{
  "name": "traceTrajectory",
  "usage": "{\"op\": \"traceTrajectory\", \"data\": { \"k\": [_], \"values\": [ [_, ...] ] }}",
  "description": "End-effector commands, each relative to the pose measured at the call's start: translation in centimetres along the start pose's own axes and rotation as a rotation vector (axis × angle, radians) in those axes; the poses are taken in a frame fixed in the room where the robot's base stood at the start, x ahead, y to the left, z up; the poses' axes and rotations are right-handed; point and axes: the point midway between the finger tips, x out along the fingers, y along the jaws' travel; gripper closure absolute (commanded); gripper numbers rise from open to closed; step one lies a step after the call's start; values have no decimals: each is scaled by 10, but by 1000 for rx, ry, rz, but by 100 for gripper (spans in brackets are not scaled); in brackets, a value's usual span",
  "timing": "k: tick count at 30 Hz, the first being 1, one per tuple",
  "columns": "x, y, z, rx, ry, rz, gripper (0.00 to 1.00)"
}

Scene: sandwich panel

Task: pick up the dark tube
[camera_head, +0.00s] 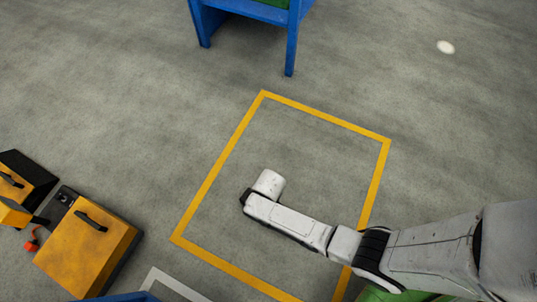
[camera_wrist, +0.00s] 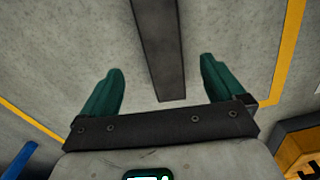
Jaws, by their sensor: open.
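The dark tube (camera_wrist: 158,45) shows in the wrist view as a long, straight, dark bar. It runs from the top edge down to an end just above my gripper's dark crossbar. My gripper (camera_wrist: 161,65) is open, with one green finger on each side of the tube and a clear gap to it on both sides in the picture. I cannot tell how far the fingertips are from the tube in depth. In the head view the tube and my fingers are not visible; my white arm reaches in from the right.
A yellow floor outline (camera_head: 208,184) surrounds the area under my arm's end. Orange cases (camera_head: 85,247) with dark handles stand at lower left. A blue frame (camera_head: 292,40) stands at the top. The grey floor between is largely clear.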

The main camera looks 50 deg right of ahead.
Motion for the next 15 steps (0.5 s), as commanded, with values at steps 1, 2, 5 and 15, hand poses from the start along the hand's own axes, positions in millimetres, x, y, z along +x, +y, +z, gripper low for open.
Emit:
{"op": "traceTrajectory", "data": {
  "k": [1, 2, 5, 15],
  "values": [
    [10, -1, 0, -2, -1, 0, 4],
    [12, -2, -1, -3, -1, -1, 4],
    [23, -2, -1, -3, -3, -1, 4],
    [66, -2, -1, -3, -2, -1, 4]
  ]
}}
